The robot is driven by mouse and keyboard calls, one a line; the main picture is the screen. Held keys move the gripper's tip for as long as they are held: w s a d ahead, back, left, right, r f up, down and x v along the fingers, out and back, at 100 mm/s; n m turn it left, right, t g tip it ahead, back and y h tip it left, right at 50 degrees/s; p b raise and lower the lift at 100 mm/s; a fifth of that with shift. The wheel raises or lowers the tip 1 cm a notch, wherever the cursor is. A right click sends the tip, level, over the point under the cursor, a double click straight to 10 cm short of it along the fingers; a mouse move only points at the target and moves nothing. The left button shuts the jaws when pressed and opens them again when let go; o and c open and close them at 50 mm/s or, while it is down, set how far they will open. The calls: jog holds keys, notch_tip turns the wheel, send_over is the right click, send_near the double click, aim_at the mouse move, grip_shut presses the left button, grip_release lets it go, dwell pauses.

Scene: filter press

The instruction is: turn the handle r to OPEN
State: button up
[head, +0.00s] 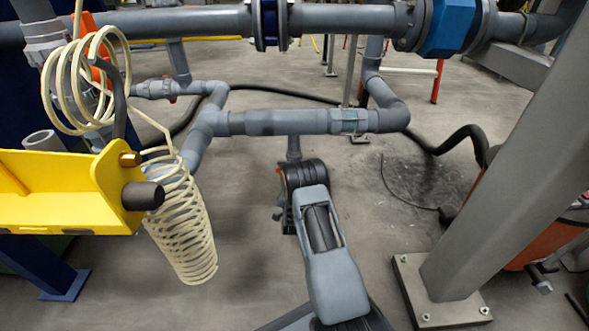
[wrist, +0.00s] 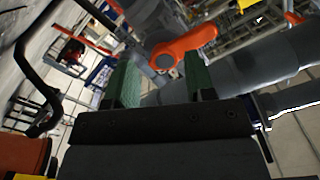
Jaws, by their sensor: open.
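An orange-red lever handle (wrist: 187,47) shows in the wrist view, beyond the fingertips and beside a thick grey pipe. It seems to be the handle of the task; no label on it is readable. My gripper (wrist: 160,62) is open, with its two green-faced fingers apart. The handle's near end appears between or just past the fingertips; I see no clear contact.
Grey pipes (head: 270,122) cross in front of my arm. A cream coiled hose (head: 185,225) hangs by a yellow bracket (head: 70,190) at left. A grey slanted post (head: 500,190) stands at right. A black hose (head: 440,148) runs behind. Open floor lies between.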

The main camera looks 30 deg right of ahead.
jog(key=shift+w+d+r+m+b, duration=0.2)
jog(key=shift+w+r+m, duration=0.35)
jog(key=shift+w+m, duration=1.15)
jog(key=shift+w+d+r+m+b, duration=0.2)
jog(key=shift+w+r+m, duration=0.5)
jog(key=shift+m, duration=1.75)
jog(key=shift+w+d+r+m+b, duration=0.1)
jog(key=shift+w+d+r+m, duration=0.2)
jog(key=shift+w+m, duration=1.45)
jog(key=shift+s+m, duration=0.3)
